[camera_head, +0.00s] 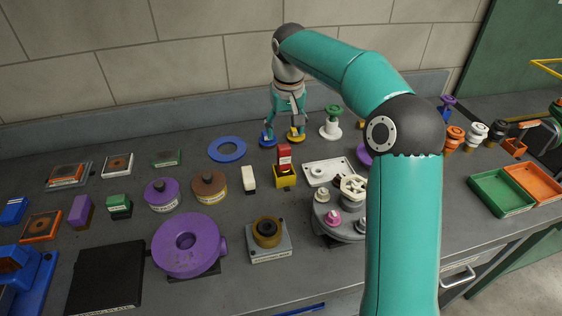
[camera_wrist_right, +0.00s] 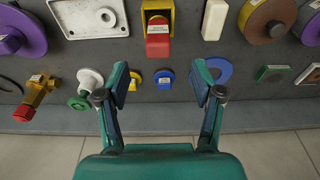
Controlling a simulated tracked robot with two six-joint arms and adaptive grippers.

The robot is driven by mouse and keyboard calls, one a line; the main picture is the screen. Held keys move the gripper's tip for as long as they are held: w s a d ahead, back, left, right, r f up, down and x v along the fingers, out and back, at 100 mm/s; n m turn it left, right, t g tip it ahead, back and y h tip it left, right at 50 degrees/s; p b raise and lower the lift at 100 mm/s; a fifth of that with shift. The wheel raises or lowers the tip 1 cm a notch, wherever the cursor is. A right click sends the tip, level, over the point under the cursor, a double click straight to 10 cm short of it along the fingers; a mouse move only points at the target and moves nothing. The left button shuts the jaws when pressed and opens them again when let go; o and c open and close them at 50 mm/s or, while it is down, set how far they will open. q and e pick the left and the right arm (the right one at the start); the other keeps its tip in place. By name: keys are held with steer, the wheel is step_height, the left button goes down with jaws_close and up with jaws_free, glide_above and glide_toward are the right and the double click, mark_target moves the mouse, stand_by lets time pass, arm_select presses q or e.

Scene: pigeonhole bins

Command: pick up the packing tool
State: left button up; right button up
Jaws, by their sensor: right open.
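My right gripper (camera_head: 283,124) is open at the back of the bench, with its arm reaching across the picture. In the right wrist view its two fingers (camera_wrist_right: 163,84) are apart, with nothing gripped. A small blue piece (camera_head: 268,139) and a small yellow piece (camera_head: 296,135) stand close below the fingertips. The blue piece (camera_wrist_right: 163,77) and the yellow piece (camera_wrist_right: 134,81) also show between the fingers in the wrist view. I cannot tell which thing is the packing tool. My left gripper is not in view.
A blue ring (camera_head: 227,139) lies left of the gripper and a white-and-green spool (camera_head: 332,122) stands right. A yellow holder with a red block (camera_head: 285,177) is in front. Many parts crowd the bench; the wall is close behind. Green (camera_head: 499,205) and orange trays sit at right.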

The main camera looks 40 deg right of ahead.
mark_target(286, 148)
steer(key=f, duration=0.5)
steer(key=d+f, duration=0.1)
steer(key=f, duration=0.2)
steer(key=shift+w+f, duration=0.2)
steer(key=shift+w, duration=0.2)
steer(key=f, duration=0.1)
steer(key=f+p, duration=0.1)
steer(key=f, duration=0.1)
steer(key=w+f, duration=0.1)
steer(key=shift+d+f+p, duration=0.15)
steer(key=shift+d+p, duration=0.1)
steer(key=shift+p, duration=0.1)
steer(key=shift+w+f, duration=0.1)
steer(key=shift+f, duration=0.35)
steer(key=c, duration=1.2)
steer(key=shift+r, duration=0.1)
